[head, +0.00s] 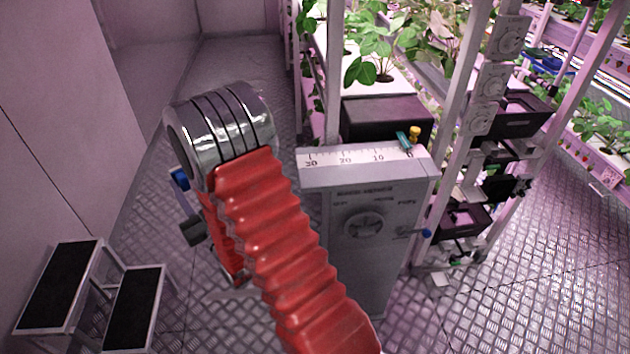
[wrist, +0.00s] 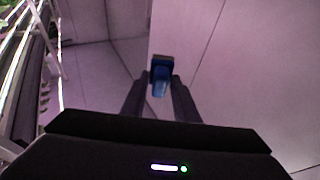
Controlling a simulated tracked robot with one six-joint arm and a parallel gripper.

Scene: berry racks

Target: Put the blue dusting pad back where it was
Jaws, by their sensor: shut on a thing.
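The blue dusting pad (wrist: 160,88) is between the two dark fingers of my gripper (wrist: 160,79) in the wrist view. The fingers are shut on it, one on each side. A dark edge shows along its far end. Behind it are plain pale wall panels, and I see it touching nothing but the fingers. In the head view my red-sleeved arm hides most of the gripper. A small blue patch shows left of the arm there; I cannot tell whether it is the pad.
A grey cabinet (head: 375,215) with a dial and a ruler top (head: 350,155) stands right of my arm. Small teal (head: 403,140) and yellow (head: 414,132) pieces are at its right end. Plant racks (head: 470,110) rise behind. A black-topped step (head: 60,285) stands at lower left.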

